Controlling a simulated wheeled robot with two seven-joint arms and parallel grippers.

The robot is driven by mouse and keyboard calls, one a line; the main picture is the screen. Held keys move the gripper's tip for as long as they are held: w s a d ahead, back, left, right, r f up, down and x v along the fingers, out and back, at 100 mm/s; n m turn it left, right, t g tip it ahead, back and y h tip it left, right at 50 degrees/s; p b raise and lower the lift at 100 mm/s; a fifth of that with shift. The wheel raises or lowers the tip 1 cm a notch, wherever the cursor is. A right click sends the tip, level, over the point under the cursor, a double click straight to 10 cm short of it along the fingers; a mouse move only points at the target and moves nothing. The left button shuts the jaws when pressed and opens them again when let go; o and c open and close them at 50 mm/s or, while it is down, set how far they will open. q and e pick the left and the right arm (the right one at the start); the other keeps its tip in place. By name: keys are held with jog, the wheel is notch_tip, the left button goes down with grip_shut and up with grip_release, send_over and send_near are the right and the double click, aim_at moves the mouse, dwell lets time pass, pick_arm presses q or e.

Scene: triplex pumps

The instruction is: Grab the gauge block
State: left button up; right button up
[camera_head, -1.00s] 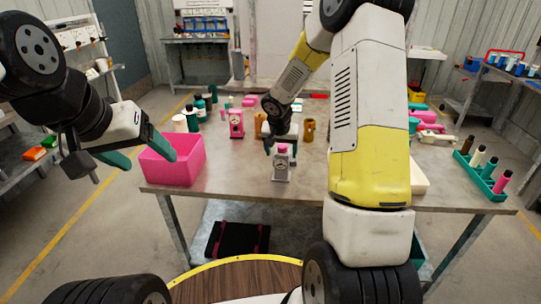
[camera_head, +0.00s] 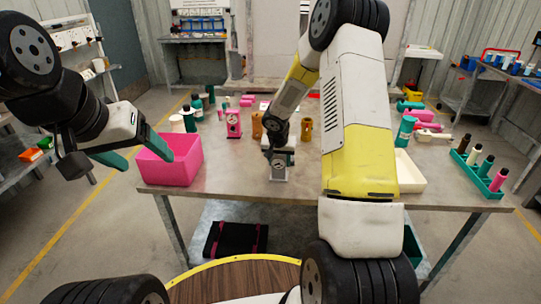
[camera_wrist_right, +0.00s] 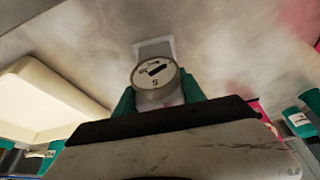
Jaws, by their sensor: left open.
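The grey gauge block (camera_head: 279,174), with a round dial face, stands upright near the front middle of the table. My right gripper (camera_head: 279,154) is down over its top and hides its upper part. In the right wrist view the round dial (camera_wrist_right: 157,75) lies between the two teal fingers, one on each side, close to it. I cannot tell whether the fingers press on it.
A pink gauge-like block (camera_head: 233,123) and an ochre part (camera_head: 306,130) stand behind. A cream tray (camera_head: 410,172) lies right of my right arm. A green rack (camera_head: 477,176) holds several bottles at the right. The table front between bin and gauge block is clear.

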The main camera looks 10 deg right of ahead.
grip_shut()
jog(key=shift+r, duration=0.15)
